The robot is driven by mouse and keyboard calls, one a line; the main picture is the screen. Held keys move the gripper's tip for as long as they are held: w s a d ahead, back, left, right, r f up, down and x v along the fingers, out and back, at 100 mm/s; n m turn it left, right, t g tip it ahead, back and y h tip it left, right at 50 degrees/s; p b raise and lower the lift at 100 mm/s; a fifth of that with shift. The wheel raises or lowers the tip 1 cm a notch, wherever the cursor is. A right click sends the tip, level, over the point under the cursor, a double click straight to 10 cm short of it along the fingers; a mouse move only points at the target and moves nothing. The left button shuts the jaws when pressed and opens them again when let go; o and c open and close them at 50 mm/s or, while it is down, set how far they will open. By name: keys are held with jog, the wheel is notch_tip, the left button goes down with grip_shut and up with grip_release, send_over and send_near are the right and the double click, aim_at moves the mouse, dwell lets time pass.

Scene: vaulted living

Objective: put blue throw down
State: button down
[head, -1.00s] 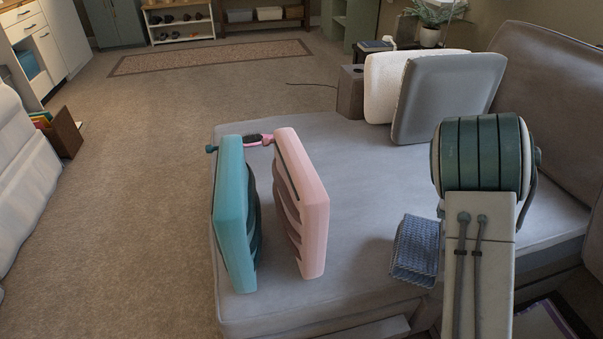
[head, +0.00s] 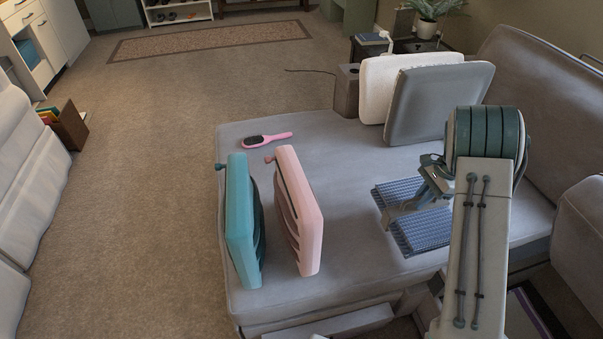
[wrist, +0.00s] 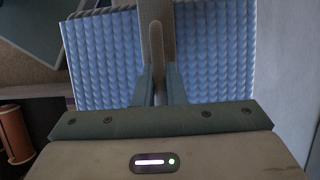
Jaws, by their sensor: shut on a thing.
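The blue throw (head: 423,232) is a folded, ribbed blue cloth, seen over the right part of the grey sofa seat (head: 350,185). My gripper (head: 425,196) is above it, shut on the throw near its middle. In the wrist view the throw (wrist: 95,60) spreads on both sides of the fingers (wrist: 158,88), with a pale strip running between the two halves. The throw lies about level. I cannot tell whether its underside touches the seat. My arm hides part of its right side.
Upright teal (head: 240,220) and pink (head: 300,215) slatted objects stand left of the throw. A pink hairbrush (head: 265,138) lies behind them. White (head: 385,85) and grey (head: 440,100) cushions stand at the back. The seat between the pink object and cushions is clear.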

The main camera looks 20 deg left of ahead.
aim_at(375, 208)
jog(key=a+f, duration=0.2)
jog(key=a, duration=0.2)
jog(key=w+a+f, duration=0.1)
jog(key=a+f, duration=0.1)
jog(key=a, duration=0.1)
jog(key=a+f+b, duration=0.1)
jog(key=a+f, duration=0.2)
jog(key=a, duration=0.1)
jog(key=shift+w+a, duration=0.3)
jog(key=shift+w, duration=0.05)
jog(key=shift+f+b, duration=0.3)
jog(key=shift+f, duration=1.6)
jog(key=shift+f, duration=0.1)
jog(key=c, duration=1.5)
grip_release()
jog(key=shift+f, duration=0.1)
